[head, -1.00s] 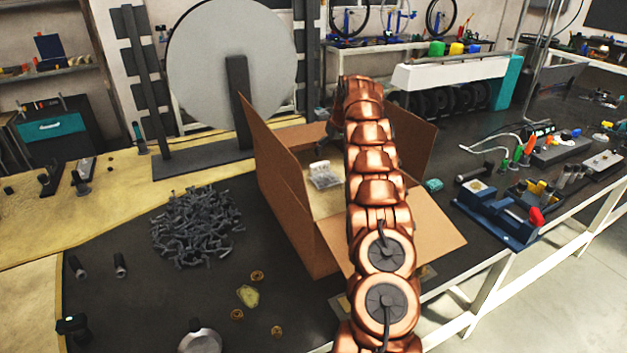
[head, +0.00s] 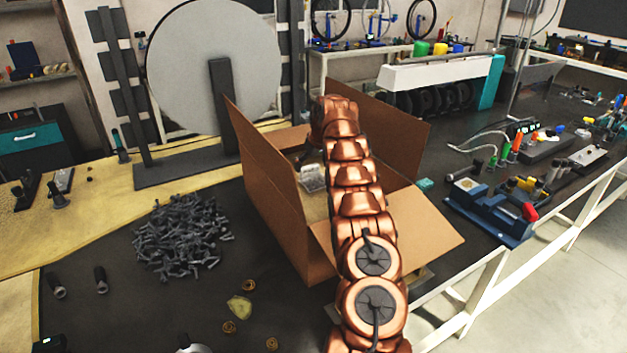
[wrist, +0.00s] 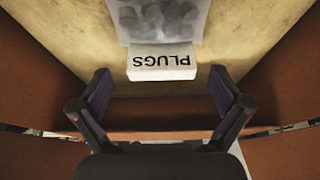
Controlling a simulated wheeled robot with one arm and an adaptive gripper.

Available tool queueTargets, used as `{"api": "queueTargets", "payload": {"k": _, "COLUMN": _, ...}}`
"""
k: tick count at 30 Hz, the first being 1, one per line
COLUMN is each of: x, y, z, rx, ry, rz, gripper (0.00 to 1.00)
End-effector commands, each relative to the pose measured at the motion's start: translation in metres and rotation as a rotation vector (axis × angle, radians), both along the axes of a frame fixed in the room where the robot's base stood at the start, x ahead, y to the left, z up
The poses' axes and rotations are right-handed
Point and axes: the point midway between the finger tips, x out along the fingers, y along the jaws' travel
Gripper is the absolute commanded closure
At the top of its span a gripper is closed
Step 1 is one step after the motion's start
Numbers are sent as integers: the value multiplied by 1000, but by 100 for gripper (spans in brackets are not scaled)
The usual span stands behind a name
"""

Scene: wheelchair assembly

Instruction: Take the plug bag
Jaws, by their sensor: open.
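The plug bag (wrist: 163,62) lies on the bottom of an open cardboard box (head: 270,205). It is a clear bag with a white header that reads "PLUGS", upside down in the wrist view. In the head view the bag (head: 313,178) shows beside my arm, partly hidden by it. My gripper (wrist: 162,85) is open above the box floor, its two fingers spread on either side below the white header in the wrist view. Nothing is between the fingers. In the head view my gripper is mostly hidden behind my arm.
The box's flaps stand open around my arm, with walls close on both sides. A pile of grey bolts (head: 180,237) lies left of the box. A blue vise (head: 490,210) stands to the right. A large grey disc (head: 215,75) stands behind.

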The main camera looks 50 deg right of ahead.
Motion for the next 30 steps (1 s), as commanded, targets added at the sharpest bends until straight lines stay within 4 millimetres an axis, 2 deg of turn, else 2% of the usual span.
{"api": "queueTargets", "payload": {"k": 18, "x": 19, "y": -5, "z": -38, "rx": 1, "ry": -1, "rz": -1, "gripper": 0}}
{"api": "queueTargets", "payload": {"k": 26, "x": 20, "y": -5, "z": -40, "rx": -1, "ry": -1, "rz": -1, "gripper": 0}}
{"api": "queueTargets", "payload": {"k": 30, "x": 20, "y": -5, "z": -40, "rx": -1, "ry": -1, "rz": -1, "gripper": 11}}
